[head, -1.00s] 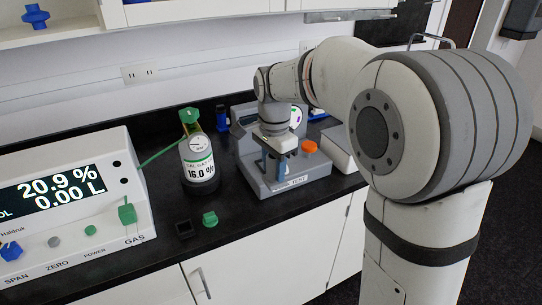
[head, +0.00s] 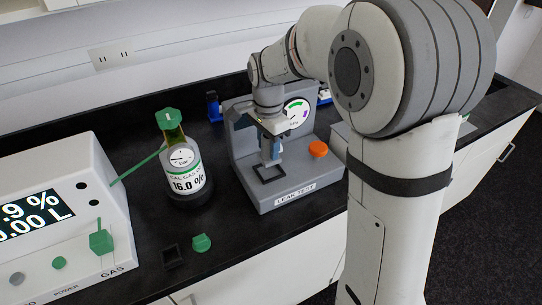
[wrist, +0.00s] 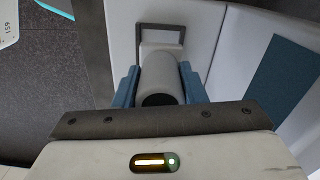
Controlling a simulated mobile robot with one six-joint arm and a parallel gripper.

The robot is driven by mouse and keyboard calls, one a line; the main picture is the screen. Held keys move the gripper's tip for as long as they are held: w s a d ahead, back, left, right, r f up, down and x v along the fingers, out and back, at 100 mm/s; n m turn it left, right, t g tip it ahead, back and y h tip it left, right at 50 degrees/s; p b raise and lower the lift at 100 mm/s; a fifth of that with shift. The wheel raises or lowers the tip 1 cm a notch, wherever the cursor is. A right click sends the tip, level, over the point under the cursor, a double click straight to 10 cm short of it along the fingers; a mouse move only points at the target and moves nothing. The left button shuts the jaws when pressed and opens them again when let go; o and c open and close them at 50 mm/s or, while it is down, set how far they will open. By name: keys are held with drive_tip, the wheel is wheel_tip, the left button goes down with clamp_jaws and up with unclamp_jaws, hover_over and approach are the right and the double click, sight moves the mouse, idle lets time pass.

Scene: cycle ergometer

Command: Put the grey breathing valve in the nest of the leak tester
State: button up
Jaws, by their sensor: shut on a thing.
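The leak tester (head: 297,197) is a grey unit with a dial and an orange knob, on the black counter. Its nest (head: 268,180) is a dark square frame on the tester's base; it also shows in the wrist view (wrist: 172,26). My gripper (head: 271,152) is over the tester's base, behind the nest in the head view. In the wrist view my gripper (wrist: 160,80) has its blue fingers shut on the grey breathing valve (wrist: 160,72), a grey cylinder with a dark near end. The nest frame shows beyond the valve. The valve appears apart from the nest; its height is unclear.
A gas bottle (head: 184,165) with a green top stands left of the tester, near a white gas analyser (head: 85,185). A green part (head: 201,243) and a dark square frame (head: 172,256) lie at the counter's front. A blue part (head: 213,108) stands behind.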

sight(269, 158)
drive_tip(key=shift+f, duration=2.25)
drive_tip(key=shift+f, duration=0.2)
drive_tip(key=o, duration=1.1)
drive_tip(key=shift+c, duration=0.2)
drive_tip(key=shift+r, duration=0.1)
wheel_tip(269, 158, up, 12)
drive_tip(key=shift+r, duration=0.1)
drive_tip(key=shift+s+d+r, duration=0.1)
drive_tip(key=shift+s+d, duration=0.15)
drive_tip(key=s+d+f+n+t, duration=0.1)
drive_tip(key=s+d+n, duration=0.4)
drive_tip(key=s, duration=0.5)
drive_tip(key=s+d+f+n+t, duration=0.2)
drive_tip(key=s+d+n, duration=0.3)
drive_tip(key=s, duration=0.5)
drive_tip(key=shift+s+d+f+n, duration=0.2)
drive_tip(key=shift+d+f+n, duration=0.15)
drive_tip(key=shift+n, duration=0.45)
